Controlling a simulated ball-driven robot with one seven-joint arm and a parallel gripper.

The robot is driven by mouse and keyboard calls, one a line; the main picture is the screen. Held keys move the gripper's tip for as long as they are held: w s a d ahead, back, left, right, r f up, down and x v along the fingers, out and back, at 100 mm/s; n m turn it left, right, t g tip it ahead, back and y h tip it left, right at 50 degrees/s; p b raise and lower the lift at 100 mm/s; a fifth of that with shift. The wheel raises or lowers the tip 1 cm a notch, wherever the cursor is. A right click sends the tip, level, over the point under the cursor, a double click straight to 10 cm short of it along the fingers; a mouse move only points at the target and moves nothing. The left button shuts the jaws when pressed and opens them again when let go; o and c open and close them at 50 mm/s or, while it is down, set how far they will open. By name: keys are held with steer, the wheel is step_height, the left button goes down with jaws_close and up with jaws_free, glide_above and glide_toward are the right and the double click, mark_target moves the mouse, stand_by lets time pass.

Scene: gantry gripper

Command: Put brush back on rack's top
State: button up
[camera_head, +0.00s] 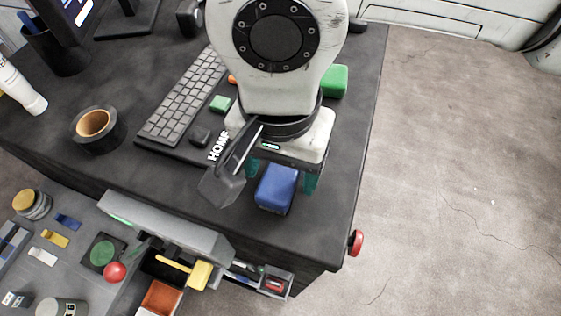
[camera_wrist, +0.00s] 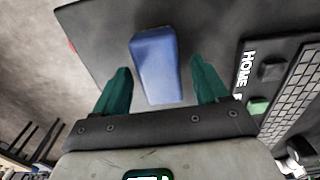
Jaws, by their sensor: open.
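A blue rounded block (camera_head: 277,190) sits on the dark desk near its right front corner. It also shows in the wrist view (camera_wrist: 154,65), between the two green fingers. I cannot tell whether it is the brush; no bristles show. My gripper (camera_head: 281,176) is open, with one finger on either side of the block and a gap visible on both sides in the wrist view (camera_wrist: 160,72). A yellow block with a thin yellow handle (camera_head: 199,274) lies at the grey front unit. No rack can be clearly made out.
A keyboard panel (camera_head: 183,95) lies left of my gripper, with a tape roll (camera_head: 95,125) further left. A green block (camera_head: 334,80) is behind my wrist. The grey front unit (camera_head: 160,222) holds several small items. A red knob (camera_head: 355,242) sticks out at the desk's right edge.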

mark_target(278, 174)
step_height(278, 174, up, 12)
steer(key=b, duration=0.2)
steer(key=shift+s+a+f, duration=0.1)
steer(key=shift+s+a, duration=0.05)
stand_by(0.5)
